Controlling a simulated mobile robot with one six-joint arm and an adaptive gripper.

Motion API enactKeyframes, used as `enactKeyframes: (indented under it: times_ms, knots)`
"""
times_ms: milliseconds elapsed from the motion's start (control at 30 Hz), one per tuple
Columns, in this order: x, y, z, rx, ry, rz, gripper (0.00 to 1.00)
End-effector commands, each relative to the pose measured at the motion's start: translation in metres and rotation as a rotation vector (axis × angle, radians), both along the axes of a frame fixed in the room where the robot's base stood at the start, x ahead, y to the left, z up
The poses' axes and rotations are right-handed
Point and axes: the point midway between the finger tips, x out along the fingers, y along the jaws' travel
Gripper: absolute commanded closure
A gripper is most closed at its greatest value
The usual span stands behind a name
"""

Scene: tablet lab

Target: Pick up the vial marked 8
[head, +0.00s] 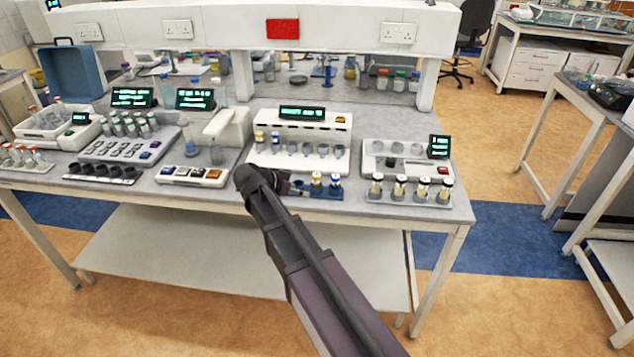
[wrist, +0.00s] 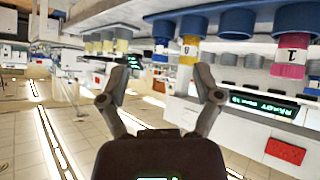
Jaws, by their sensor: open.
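The vial marked 8 (wrist: 188,50) has a white label with a dark 8 and a yellow cap. It sits in a blue rack (wrist: 235,22), which appears upside down at the top of the wrist view. In the head view, the yellow-capped vial (head: 316,180) stands in the rack at the bench's front edge, beside a blue-capped vial (head: 336,182). My gripper (wrist: 160,85) is open and empty, apart from the vial. In the head view, my gripper (head: 268,180) is left of the vial and covers the rack's left part.
A pink vial marked 1 (wrist: 290,55) sits in the same rack. A white machine (head: 305,135) with a row of holders stands behind. Several dark-capped vials (head: 400,187) stand to the right. A button panel (head: 192,175) lies to the left. The floor in front is open.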

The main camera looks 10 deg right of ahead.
Motion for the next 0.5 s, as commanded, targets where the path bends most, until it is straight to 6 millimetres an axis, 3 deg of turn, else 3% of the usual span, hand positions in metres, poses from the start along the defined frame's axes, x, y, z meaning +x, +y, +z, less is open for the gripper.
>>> enactKeyframes:
  times_ms: [33, 200, 500]
  knots:
    - [0.012, 0.011, 0.007, -0.018, -0.051, -0.013, 0.18]
    - [0.028, 0.030, 0.022, -0.057, -0.189, -0.050, 0.18]
    - [0.033, 0.037, 0.028, -0.069, -0.244, -0.063, 0.18]
